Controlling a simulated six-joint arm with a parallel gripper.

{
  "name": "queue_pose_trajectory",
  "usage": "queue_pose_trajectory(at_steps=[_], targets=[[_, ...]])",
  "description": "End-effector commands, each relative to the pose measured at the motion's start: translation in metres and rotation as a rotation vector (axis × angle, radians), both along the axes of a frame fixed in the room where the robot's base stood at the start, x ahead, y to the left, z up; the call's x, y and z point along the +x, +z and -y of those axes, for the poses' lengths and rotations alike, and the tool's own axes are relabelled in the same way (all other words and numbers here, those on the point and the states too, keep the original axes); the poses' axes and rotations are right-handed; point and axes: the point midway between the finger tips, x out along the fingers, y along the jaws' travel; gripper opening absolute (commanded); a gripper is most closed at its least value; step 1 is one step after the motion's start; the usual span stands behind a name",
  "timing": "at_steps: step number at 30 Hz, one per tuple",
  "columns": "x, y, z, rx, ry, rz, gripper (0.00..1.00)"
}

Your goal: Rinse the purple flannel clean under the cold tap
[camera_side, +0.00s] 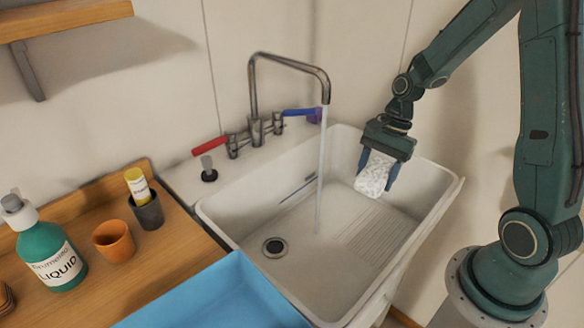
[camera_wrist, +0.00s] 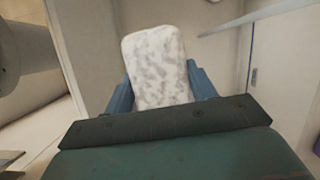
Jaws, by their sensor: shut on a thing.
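My gripper (camera_side: 378,166) is shut on a white-and-grey mottled piece (camera_side: 373,180), held over the right side of the sink. In the wrist view the piece (camera_wrist: 157,62) stands out between my two blue fingers; it looks like a folded cloth or pad, not purple. A small purple patch (camera_side: 316,115) shows at the end of the blue tap lever (camera_side: 298,112); I cannot tell what it is. The tap (camera_side: 290,60) runs a thin stream of water (camera_side: 320,165) into the sink (camera_side: 300,225), apart from and left of my gripper.
A red lever (camera_side: 209,146) and a dark stopper (camera_side: 208,172) are on the back ledge. A blue tray (camera_side: 215,295) stands at the front. The wooden counter (camera_side: 180,240) holds a green bottle (camera_side: 60,262), an orange cup (camera_side: 114,241) and a grey pot (camera_side: 148,212) with a yellow tube.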

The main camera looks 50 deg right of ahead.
Motion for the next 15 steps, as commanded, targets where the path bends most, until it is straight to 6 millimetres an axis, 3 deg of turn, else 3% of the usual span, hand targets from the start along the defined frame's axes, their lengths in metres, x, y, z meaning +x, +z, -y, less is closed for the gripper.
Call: queue_pose_trajectory(at_steps=[15], targets=[[-0.029, 0.048, -0.061, -0.131, 0.412, 0.229, 0.31]])
